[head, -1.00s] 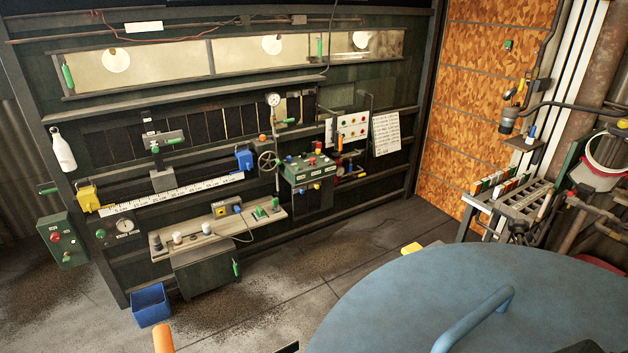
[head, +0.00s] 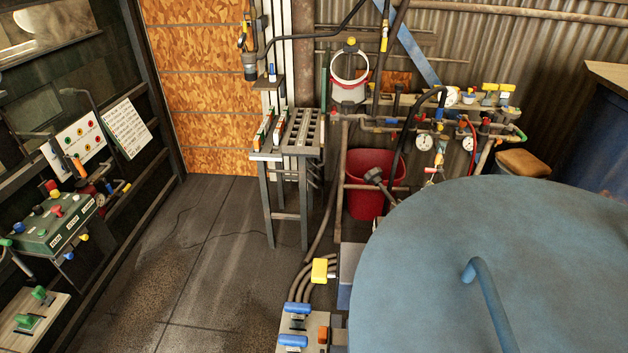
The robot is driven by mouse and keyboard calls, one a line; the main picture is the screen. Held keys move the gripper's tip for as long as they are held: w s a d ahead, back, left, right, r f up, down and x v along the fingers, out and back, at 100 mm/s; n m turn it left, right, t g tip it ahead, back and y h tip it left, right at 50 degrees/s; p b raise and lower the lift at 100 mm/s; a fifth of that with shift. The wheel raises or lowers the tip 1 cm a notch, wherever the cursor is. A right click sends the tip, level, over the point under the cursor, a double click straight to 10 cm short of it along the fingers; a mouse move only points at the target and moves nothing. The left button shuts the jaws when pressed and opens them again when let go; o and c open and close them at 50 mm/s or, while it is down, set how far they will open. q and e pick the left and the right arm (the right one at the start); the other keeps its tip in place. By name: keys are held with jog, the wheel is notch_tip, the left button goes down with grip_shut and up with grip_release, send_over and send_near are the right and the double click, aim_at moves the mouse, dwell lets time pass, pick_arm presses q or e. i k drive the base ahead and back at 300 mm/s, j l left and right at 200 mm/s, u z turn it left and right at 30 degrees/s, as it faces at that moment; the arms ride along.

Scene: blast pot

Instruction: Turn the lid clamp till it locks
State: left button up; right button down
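A large round blue lid (head: 440,265) fills the lower right of the head view, cut off by the frame's right and bottom edges. A bent blue bar handle (head: 488,300) stands on top of it. I cannot make out the lid clamp for sure in this view. Neither of my grippers shows in the head view.
Beside the lid's left edge are a yellow-handled valve (head: 320,270) and blue handles (head: 296,309). Behind stand a red bucket (head: 370,170), a pipe rack with gauges (head: 424,143) and a slotted stand (head: 298,140). A control box (head: 55,228) is at left. The floor (head: 190,260) between is clear.

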aim_at(320, 273)
jog(key=k+j+z, duration=0.25)
jog(key=j+z, duration=0.25)
jog(key=j, duration=0.25)
jog(key=k+j+z, duration=0.25)
jog(key=i+j+z, duration=0.55)
jog(key=j+z, duration=0.3)
jog(key=i+j+z, duration=0.15)
jog(key=j+z, duration=0.25)
jog(key=j, duration=0.35)
jog(key=i+j+z, duration=0.1)
jog(key=j+z, duration=0.35)
jog(key=j, duration=0.2)
jog(key=j+z, duration=0.4)
jog(key=j, duration=0.2)
jog(key=k+j+z, duration=0.2)
jog(key=j+z, duration=0.25)
jog(key=j, duration=0.2)
